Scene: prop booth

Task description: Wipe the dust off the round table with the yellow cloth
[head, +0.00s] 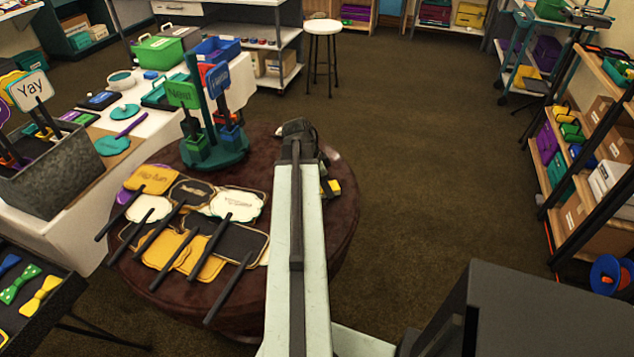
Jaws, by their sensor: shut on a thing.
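The round table (338,235) has a dark reddish-brown top and stands in front of me. My arm reaches over it and hides a strip of its right side. My gripper (325,188) shows only in part, as dark pieces just right of the arm, low over the table's right part. It is shut on the yellow cloth (333,187), of which a small patch shows beside the dark fingers. Whether the cloth touches the top is hard to tell. I cannot make out dust clearly; a paler patch shows at the far right rim.
Several sign paddles with dark sticks, such as a yellow one (157,250), cover the table's left and front. A green stand (220,157) with upright signs stands at its back. A white table (70,225) adjoins on the left; carpet is open beyond and right.

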